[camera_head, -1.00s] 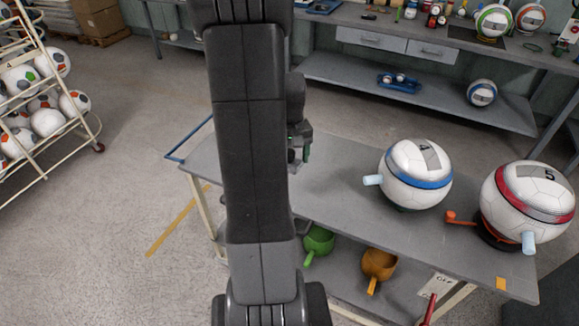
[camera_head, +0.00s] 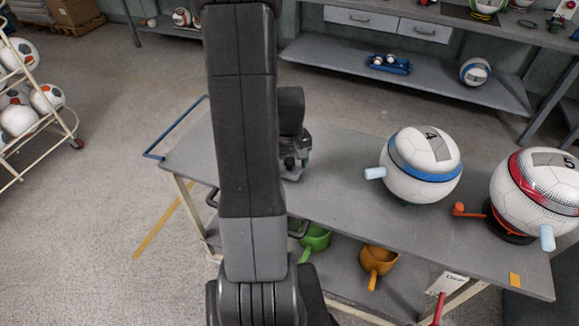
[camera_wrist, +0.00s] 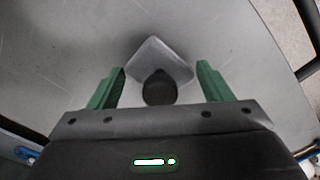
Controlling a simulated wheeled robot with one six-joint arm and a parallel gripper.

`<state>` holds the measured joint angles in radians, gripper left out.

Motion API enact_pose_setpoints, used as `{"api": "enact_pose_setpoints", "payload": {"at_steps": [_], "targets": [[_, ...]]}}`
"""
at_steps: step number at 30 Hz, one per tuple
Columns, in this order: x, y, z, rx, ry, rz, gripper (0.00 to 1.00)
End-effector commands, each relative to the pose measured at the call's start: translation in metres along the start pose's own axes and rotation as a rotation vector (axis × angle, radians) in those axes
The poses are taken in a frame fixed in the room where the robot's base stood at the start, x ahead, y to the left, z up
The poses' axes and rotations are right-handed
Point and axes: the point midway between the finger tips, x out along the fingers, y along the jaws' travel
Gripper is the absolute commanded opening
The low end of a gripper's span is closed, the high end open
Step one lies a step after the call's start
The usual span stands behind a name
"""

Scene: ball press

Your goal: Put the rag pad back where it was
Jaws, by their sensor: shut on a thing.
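The rag pad (camera_wrist: 165,52) is a light grey square with a dark round knob (camera_wrist: 160,88). In the wrist view it lies between and just beyond the green fingertips of my gripper (camera_wrist: 161,78), and its near part is hidden. In the head view my gripper (camera_head: 296,162) points down at the left part of the grey cart top, partly behind my arm. A light edge of the pad (camera_head: 293,174) shows below it, at or close to the surface. My gripper is shut on the pad; the exact contact is not clear.
On the cart top (camera_head: 330,215) to the right stand a blue-banded ball (camera_head: 420,165) and a red-banded ball (camera_head: 535,195), each in a press with handles. Green (camera_head: 315,238) and orange (camera_head: 377,262) scoops lie on the lower shelf. The cart top between gripper and balls is clear.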

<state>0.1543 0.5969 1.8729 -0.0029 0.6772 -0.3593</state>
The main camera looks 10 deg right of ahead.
Motion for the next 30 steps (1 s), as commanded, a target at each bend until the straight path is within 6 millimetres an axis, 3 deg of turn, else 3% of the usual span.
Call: {"api": "enact_pose_setpoints", "payload": {"at_steps": [14,15,18,30], "targets": [[0.0133,0.0000,-0.0002,0.000,0.001,0.000,0.54],[0.0135,0.0000,-0.0002,0.000,0.001,0.000,0.74],[0.0123,0.0000,-0.0001,0.000,0.001,0.000,0.94],[0.0059,0.0001,-0.0003,0.000,0.001,0.001,0.94]]}}
